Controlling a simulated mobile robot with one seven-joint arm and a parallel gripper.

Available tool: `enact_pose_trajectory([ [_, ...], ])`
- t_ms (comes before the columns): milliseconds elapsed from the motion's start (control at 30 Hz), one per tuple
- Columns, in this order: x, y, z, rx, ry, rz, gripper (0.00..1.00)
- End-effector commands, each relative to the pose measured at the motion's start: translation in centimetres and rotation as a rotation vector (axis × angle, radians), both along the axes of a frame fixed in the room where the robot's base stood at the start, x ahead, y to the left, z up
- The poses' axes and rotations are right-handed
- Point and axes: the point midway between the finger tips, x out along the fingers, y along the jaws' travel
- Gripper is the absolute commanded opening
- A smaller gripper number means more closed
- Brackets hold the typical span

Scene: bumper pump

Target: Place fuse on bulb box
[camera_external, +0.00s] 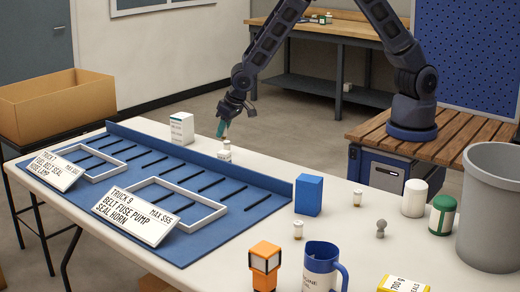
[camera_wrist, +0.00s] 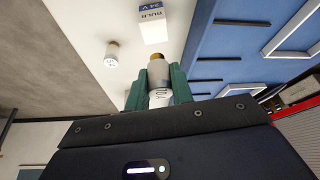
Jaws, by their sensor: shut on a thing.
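My gripper (camera_external: 222,135) has green fingers and is low over the table, to the right of the bulb box. In the wrist view, the fingers (camera_wrist: 158,88) are shut on a small white fuse (camera_wrist: 158,72) with a metal end cap. The fuse's label is partly hidden between the fingers. The bulb box (camera_external: 181,128) is a white upright carton on the table behind the blue board. It also shows in the wrist view (camera_wrist: 153,30), marked BULB 24V, just beyond the held fuse and apart from it.
Another small white capped cylinder (camera_wrist: 112,54) stands close by. The blue board (camera_external: 150,190) carries two framed areas and two signs.

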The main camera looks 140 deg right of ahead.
Motion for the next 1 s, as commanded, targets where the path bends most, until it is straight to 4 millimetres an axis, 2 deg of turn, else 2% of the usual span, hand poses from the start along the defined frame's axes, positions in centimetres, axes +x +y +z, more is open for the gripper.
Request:
enact_pose_trajectory([
  [233,0.0,0.0,-1.4,0.000,0.000,0.000,0.01],
  [500,0.0,0.0,-4.8,0.001,0.002,0.001,0.01],
  [900,0.0,0.0,-5.1,0.000,-0.001,0.000,0.01],
  [933,0.0,0.0,-5.1,-0.001,-0.001,0.000,0.29],
  [1000,0.0,0.0,-5.1,-0.001,-0.001,0.000,0.43],
])
